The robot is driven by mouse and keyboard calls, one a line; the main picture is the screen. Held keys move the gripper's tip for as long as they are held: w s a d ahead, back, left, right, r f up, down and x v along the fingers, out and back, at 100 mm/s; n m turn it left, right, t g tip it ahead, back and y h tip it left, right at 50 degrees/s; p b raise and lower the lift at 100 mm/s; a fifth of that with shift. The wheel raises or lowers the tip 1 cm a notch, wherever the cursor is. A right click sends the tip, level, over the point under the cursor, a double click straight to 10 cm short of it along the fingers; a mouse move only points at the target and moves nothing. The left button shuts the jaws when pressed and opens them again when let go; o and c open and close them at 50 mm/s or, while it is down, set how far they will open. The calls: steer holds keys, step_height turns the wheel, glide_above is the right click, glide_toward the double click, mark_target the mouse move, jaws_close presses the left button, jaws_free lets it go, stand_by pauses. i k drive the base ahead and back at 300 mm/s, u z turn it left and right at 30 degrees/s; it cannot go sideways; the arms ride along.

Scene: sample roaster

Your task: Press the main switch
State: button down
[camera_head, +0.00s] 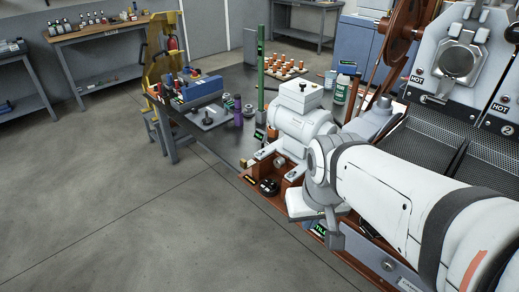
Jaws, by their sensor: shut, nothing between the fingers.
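My white arm reaches in from the lower right, and its round joint (320,165) hangs over the front corner of the machine. I cannot identify the main switch for certain. A white motor-like housing (302,126) stands just beyond my arm joint. The white box (299,96) on top of it has a small dark knob (303,86) on its upper face. A black round part (268,187) sits low on the brown base.
A dark table (240,80) behind holds a blue-grey device (196,94), a purple cylinder (238,116), a green post (261,82) and a tray of orange-and-white pieces (285,67). The roaster's perforated trays (415,140) lie beyond my arm. The floor at left is clear.

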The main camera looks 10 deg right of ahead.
mark_target(267, 183)
steer(key=u, duration=0.5)
steer(key=k, duration=0.15)
steer(key=z, duration=2.5)
steer(key=k, duration=1.35)
steer(key=u, duration=1.3)
steer(key=i, duration=1.65)
steer(key=u, duration=0.1)
